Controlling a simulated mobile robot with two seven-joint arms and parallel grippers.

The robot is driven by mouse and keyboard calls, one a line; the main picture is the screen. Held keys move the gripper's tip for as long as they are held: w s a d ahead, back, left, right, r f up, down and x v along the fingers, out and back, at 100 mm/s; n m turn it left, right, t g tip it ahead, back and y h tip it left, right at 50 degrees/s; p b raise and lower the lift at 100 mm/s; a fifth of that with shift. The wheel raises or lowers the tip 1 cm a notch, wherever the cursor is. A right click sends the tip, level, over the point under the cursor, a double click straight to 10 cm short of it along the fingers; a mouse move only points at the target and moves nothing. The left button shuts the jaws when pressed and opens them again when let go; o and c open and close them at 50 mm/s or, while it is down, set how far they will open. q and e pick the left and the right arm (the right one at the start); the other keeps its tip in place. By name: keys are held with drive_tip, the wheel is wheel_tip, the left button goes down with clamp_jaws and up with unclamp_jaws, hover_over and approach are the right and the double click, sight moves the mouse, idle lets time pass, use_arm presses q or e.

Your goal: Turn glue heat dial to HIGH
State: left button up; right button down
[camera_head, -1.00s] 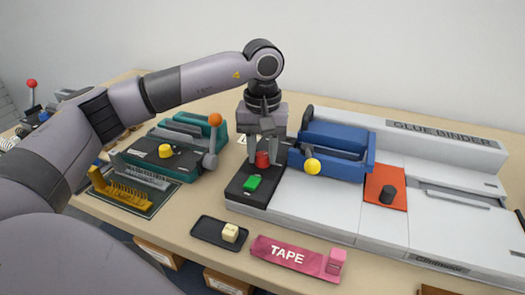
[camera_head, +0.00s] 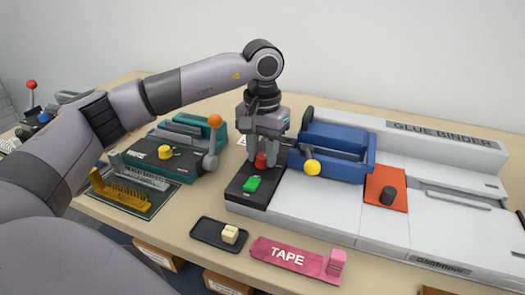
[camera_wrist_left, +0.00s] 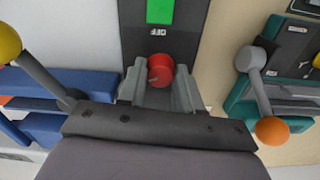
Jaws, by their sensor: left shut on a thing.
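The glue heat dial is the red knob (camera_head: 261,160) on the black control panel (camera_head: 237,197) at the left end of the white glue binder (camera_head: 300,205). My left gripper (camera_head: 263,164) points down from above and is shut on the red knob. In the left wrist view the red knob (camera_wrist_left: 161,69) sits between the two grey fingers. A green switch (camera_head: 252,183) is on the same panel, in front of the knob. An "OFF" label shows between switch and knob in the wrist view. Any dial marks under the fingers are hidden. My right gripper is not in view.
The blue clamp (camera_head: 335,150) with a yellow-ball lever (camera_head: 313,167) stands close right of the gripper. A teal punch (camera_head: 150,150) with an orange-ball lever (camera_head: 215,121) stands left. A dark tray (camera_head: 205,229) and pink tape strip (camera_head: 290,254) lie in front.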

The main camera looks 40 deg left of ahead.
sight(263, 156)
use_arm(q)
drive_tip(key=o, duration=1)
drive_tip(key=shift+r, duration=3.6)
